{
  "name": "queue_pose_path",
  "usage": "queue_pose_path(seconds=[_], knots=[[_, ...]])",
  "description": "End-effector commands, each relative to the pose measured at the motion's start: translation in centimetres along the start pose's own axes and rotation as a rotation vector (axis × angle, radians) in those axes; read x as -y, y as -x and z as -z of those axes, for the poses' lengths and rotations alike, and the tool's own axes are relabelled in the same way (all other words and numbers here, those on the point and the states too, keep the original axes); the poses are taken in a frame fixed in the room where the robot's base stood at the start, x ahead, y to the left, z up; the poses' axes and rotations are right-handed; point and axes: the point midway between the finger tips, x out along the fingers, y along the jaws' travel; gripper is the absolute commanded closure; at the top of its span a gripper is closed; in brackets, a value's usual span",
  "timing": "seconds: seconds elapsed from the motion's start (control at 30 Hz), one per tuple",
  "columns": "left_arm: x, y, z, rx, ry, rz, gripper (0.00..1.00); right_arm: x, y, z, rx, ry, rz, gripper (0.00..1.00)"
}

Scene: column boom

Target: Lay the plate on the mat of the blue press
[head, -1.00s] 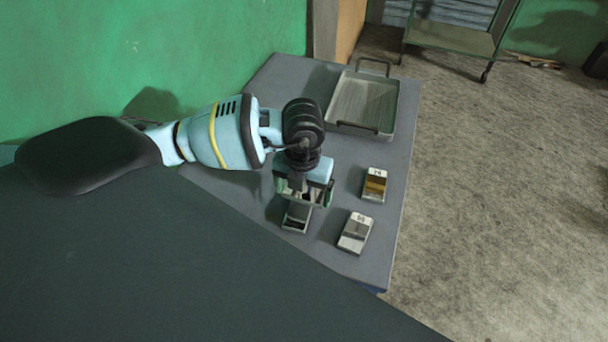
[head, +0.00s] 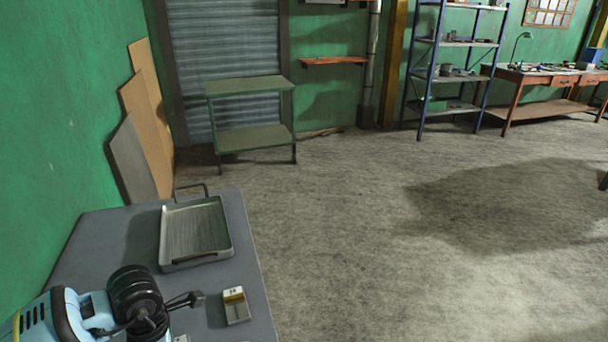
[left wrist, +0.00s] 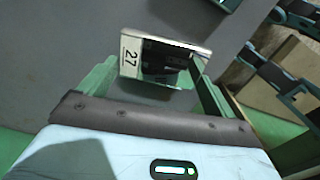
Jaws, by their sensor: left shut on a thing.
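A small plate (left wrist: 165,62) with a white label reading 27 and a shiny, mirror-like face sits between the green fingers of my left gripper (left wrist: 155,80) in the left wrist view. The gripper is shut on it. My right gripper is in no view. I see no blue press and no mat in these frames.
A grey table (head: 105,240) at lower left bears a metal tray (head: 195,230) with handles and a small labelled block (head: 236,305). Boards (head: 140,120) lean on the green wall. A green cart (head: 250,138), blue shelf (head: 450,78) and workbench (head: 540,78) stand behind. The middle floor is clear.

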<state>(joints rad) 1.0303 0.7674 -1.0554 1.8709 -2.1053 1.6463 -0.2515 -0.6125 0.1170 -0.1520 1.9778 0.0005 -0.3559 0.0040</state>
Motion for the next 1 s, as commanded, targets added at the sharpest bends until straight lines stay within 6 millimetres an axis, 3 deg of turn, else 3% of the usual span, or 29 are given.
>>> queue_pose_path(seconds=[0.8, 1.0], knots=[[0.6, -0.2, -1.2, -0.001, -1.480, -0.006, 0.59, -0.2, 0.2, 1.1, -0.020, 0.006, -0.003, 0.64], [0.7, -0.3, -1.4, -0.003, -1.773, -0.005, 0.59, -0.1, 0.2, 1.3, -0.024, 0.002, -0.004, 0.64]])
